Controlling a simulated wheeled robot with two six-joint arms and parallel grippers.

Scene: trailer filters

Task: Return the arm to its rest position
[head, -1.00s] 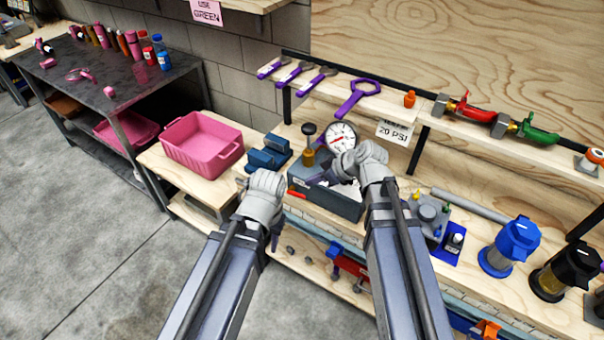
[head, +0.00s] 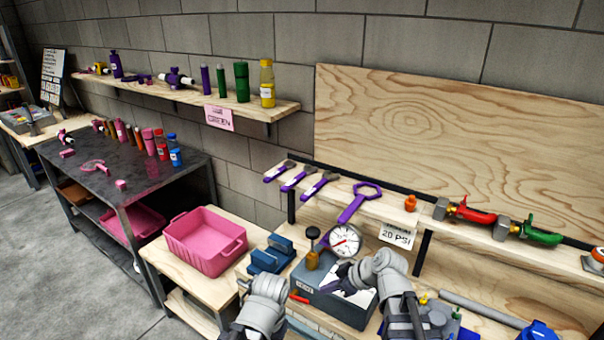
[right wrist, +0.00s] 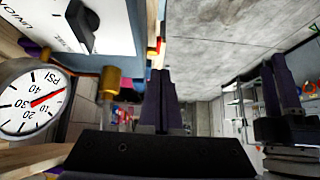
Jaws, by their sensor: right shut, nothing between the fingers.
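My right gripper (head: 334,285) is at the grey box with the pressure gauge (head: 345,241) in the head view, just below the gauge. In the right wrist view, its dark fingers (right wrist: 162,95) are together with nothing between them. The gauge (right wrist: 32,98), with its red needle, and a brass fitting stand left of the fingers. My left arm's grey wrist (head: 262,305) is at the bottom of the head view, left of the box; its fingers are not clear there. Dark fingers of my left gripper (right wrist: 277,85) show at the right of the right wrist view, their gap unclear.
A pink bin (head: 204,242) sits on a low wooden table, with a blue device (head: 270,254) to its right. A shelf behind holds a purple ring wrench (head: 360,201) and red (head: 470,213) and green-handled valves. A dark table with bottles stands left. Open floor lies at lower left.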

